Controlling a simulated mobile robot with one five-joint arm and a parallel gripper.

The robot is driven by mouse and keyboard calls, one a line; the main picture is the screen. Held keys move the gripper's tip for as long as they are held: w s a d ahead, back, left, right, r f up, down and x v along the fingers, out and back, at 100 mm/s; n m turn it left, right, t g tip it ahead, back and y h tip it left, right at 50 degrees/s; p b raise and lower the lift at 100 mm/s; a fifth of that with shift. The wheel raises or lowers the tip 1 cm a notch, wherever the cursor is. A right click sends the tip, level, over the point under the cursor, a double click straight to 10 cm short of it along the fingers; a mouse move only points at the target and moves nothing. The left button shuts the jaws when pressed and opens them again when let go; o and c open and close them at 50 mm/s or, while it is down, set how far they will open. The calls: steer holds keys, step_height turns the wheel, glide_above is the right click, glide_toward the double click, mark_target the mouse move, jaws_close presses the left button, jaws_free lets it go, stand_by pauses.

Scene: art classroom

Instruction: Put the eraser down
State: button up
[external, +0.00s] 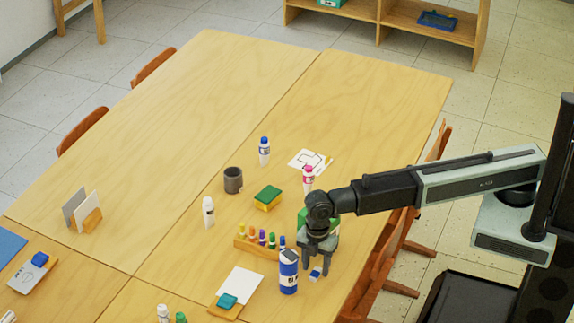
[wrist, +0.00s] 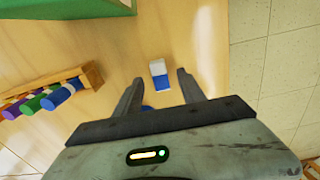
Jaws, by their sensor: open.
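The eraser (external: 315,273) is a small white and blue block lying on the wooden table. In the wrist view the eraser (wrist: 160,75) sits just beyond and between the two fingertips, with visible gaps on both sides. My gripper (external: 316,270) points down over it with its fingers apart. In the wrist view my gripper (wrist: 160,80) is open and holds nothing. I cannot tell from these frames exactly how high the fingertips are above the tabletop.
A blue and white bottle (external: 288,274) stands close left of my gripper. A wooden holder (external: 258,250) with several coloured markers is further left. A green box (wrist: 65,22) is near, partly hidden externally by my arm. The table edge (wrist: 227,60) and floor lie to the right.

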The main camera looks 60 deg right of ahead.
step_height(320, 180, down, 2)
steer(key=shift+b, duration=0.3)
steer(key=shift+r, duration=0.2)
jaws_close()
